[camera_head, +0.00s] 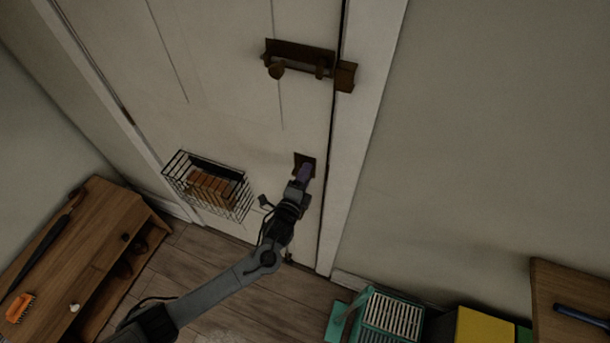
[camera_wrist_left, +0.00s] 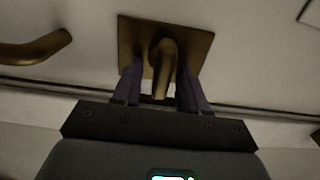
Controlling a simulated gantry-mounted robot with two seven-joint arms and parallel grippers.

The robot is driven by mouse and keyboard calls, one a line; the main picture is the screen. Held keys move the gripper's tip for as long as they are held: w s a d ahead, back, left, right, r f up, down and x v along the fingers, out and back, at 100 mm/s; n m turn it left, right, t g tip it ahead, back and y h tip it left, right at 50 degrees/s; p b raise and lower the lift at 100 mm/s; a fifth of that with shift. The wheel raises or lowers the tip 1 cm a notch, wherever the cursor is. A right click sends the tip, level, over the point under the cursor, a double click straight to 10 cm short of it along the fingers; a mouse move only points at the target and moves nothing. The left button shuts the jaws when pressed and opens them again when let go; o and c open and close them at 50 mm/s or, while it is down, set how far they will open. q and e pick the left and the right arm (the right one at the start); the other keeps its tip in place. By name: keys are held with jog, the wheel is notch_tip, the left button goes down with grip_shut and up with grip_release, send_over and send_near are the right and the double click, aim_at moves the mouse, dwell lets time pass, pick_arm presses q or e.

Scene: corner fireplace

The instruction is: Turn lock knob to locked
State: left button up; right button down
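The lock knob (camera_wrist_left: 165,62) is a brass turn piece standing out from a square brass plate (camera_wrist_left: 203,42) on the door. In the head view the plate (camera_head: 299,157) sits near the door's right edge, and my gripper hides the knob. My left gripper (camera_head: 304,172) is at the plate. In the left wrist view its two purple fingers (camera_wrist_left: 160,88) stand apart on either side of the knob. A gap shows between the left finger and the knob; I cannot tell whether the right finger touches it. My right gripper is in neither view.
A brass slide bolt (camera_head: 300,58) is on the door above the plate. A curved brass handle (camera_wrist_left: 35,48) shows at left in the wrist view. A wire basket (camera_head: 207,186) hangs on the door to the left. A wooden bench (camera_head: 95,225) stands lower left.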

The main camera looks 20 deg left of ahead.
pick_arm(q)
jog(key=s, duration=1)
jog(key=shift+s+a+b, duration=0.2)
jog(key=shift+s+b, duration=0.1)
jog(key=shift+s, duration=0.1)
jog(key=shift+f, duration=0.1)
